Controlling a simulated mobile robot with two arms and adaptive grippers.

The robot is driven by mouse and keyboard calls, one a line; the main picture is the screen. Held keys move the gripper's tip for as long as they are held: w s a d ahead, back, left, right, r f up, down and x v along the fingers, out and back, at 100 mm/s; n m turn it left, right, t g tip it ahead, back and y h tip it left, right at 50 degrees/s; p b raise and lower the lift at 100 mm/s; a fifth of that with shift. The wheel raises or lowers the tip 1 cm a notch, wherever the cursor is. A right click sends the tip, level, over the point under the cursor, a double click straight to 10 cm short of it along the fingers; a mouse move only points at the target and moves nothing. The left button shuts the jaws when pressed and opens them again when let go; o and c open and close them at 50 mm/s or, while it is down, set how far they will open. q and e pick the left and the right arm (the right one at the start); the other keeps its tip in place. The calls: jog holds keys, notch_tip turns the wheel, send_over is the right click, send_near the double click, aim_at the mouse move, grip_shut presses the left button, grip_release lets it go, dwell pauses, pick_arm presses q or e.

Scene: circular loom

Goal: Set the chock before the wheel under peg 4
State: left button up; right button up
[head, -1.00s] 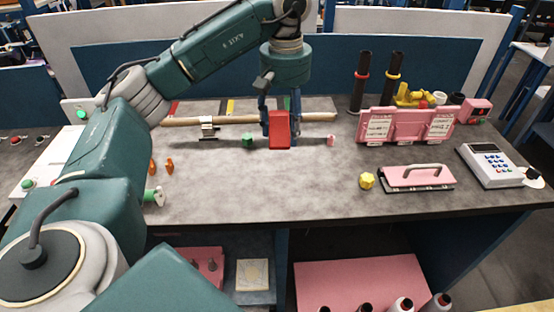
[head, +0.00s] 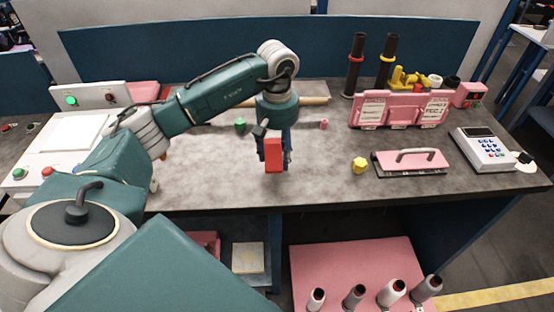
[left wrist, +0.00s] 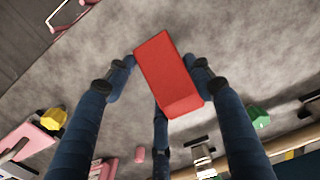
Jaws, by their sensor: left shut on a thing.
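My left gripper (head: 274,146) is shut on a red block (head: 273,155), which I take to be the chock. It holds the block over the front middle of the grey table, in front of the wooden roller (head: 312,101). I cannot make out a wheel or a peg marked 4. My arm hides part of the roller. My right gripper is not in view.
A green piece (head: 240,125) and a small pink piece (head: 323,124) stand near the roller. A yellow piece (head: 359,165), a pink handled plate (head: 411,162), a pink card rack (head: 400,110) and a keypad (head: 482,148) are on the right. The front middle is clear.

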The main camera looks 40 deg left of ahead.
aim_at(277, 162)
pick_arm(q)
jog(key=shift+f, duration=0.4)
notch_tip(277, 162, down, 3)
jog(key=shift+w+f+p, duration=0.1)
jog(key=shift+w+p, duration=0.05)
jog(key=shift+p, duration=0.35)
jog(key=shift+f+b, duration=0.15)
jog(key=shift+b, duration=0.15)
jog(key=o, duration=1.7)
jog(key=shift+c, duration=0.2)
